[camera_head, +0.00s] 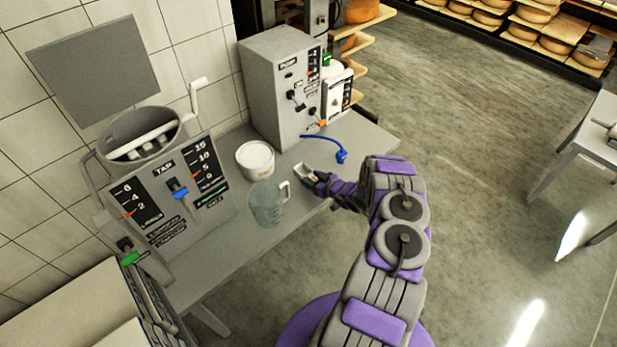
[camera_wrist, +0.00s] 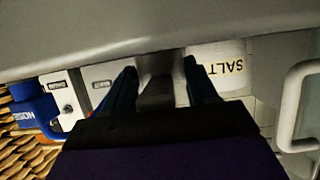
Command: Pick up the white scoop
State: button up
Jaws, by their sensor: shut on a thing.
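My gripper (camera_head: 318,180) is shut on the scoop. In the wrist view, the two dark blue fingers of my gripper (camera_wrist: 160,85) stand on either side of a grey handle-like part of the scoop (camera_wrist: 157,92). The scoop's bowl is hard to make out there, and I cannot tell whether the scoop touches the table.
A white tub (camera_head: 255,160), labelled SALT in the wrist view (camera_wrist: 222,68), and a clear jug (camera_head: 267,204) stand left of my gripper. A blue hose (camera_head: 338,150) lies behind it. Machines (camera_head: 282,85) back the table (camera_head: 235,235). Open floor (camera_head: 480,130) is on the right.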

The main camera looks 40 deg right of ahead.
aim_at(314, 179)
jog(key=shift+r, duration=0.45)
jog(key=r, duration=0.1)
jog(key=r+p, duration=0.1)
jog(key=r, duration=0.1)
jog(key=shift+s, duration=0.35)
jog(key=s+a+r+p, duration=0.1)
jog(key=s+a, duration=0.4)
jog(key=s, duration=0.9)
jog(key=shift+s+p, duration=0.2)
jog(key=shift+p, duration=0.55)
jog(key=shift+a, duration=0.1)
